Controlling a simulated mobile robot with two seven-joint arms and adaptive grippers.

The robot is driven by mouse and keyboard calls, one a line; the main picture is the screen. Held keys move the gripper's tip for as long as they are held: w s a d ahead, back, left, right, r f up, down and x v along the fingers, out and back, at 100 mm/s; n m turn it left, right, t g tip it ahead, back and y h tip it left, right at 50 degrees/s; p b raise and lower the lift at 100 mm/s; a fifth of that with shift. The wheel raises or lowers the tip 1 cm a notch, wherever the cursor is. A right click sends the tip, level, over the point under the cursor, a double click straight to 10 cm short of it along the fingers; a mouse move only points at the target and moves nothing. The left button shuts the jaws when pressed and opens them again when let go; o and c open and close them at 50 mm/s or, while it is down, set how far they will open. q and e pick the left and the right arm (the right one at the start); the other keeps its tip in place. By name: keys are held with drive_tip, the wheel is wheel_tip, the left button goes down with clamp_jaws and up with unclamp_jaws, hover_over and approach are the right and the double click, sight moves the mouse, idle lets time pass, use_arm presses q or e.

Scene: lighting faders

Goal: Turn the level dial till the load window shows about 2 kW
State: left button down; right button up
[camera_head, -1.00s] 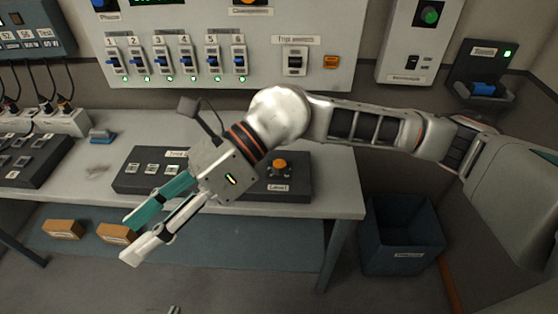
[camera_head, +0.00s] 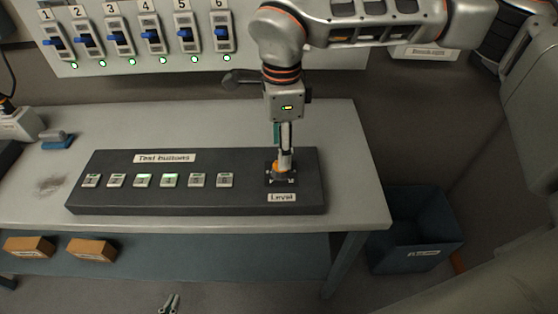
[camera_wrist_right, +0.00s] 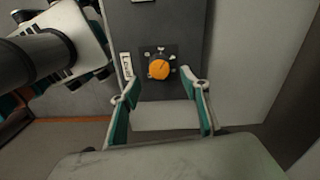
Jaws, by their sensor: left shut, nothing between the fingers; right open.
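The level dial is a round orange knob on the right end of the dark test panel (camera_head: 240,197), above its Level label. It shows clearly in the right wrist view (camera_wrist_right: 159,69), with pale marks around it. My right gripper (camera_head: 284,163) points down over the dial in the head view and partly hides it. In the right wrist view its teal-lined fingers (camera_wrist_right: 160,92) are apart, with the dial just beyond and between their tips. My left gripper (camera_head: 170,303) shows only its tips at the bottom edge of the head view, shut and empty. The load window is out of view.
Several test buttons (camera_head: 142,181) line the panel, some lit green. Several blue switches (camera_head: 150,34) with green lights are on the wall board. A blue block (camera_head: 57,142) lies on the bench at left. A dark bin (camera_head: 415,230) stands right of the bench.

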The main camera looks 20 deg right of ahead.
sight(284, 175)
wheel_tip(284, 175, down, 6)
drive_tip(key=shift+s+r, duration=0.1)
drive_tip(key=shift+c, duration=0.4)
drive_tip(key=c, duration=1)
